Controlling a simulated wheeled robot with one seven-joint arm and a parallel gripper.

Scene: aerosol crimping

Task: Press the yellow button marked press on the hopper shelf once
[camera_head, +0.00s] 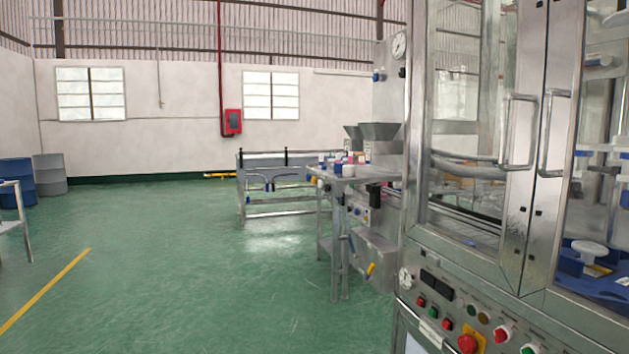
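A metal shelf (372,178) stands in the middle distance, left of the large machine, with grey funnel-shaped hoppers (380,131) at its back. Several small blue, white and pink items (347,168) sit on its top. A small yellow spot (314,181) shows at its left edge, and a yellow piece (371,269) shows low under it. Both are too small to tell whether either is the press button, and no marking can be read. My gripper is not in view.
A large glass-doored machine (529,225) fills the right side, with door handles and a panel of coloured buttons (467,343) sticking out. A railed metal table (275,208) stands behind the shelf. Blue and grey drums (50,174) stand far left. The green floor (170,270) is open at centre-left.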

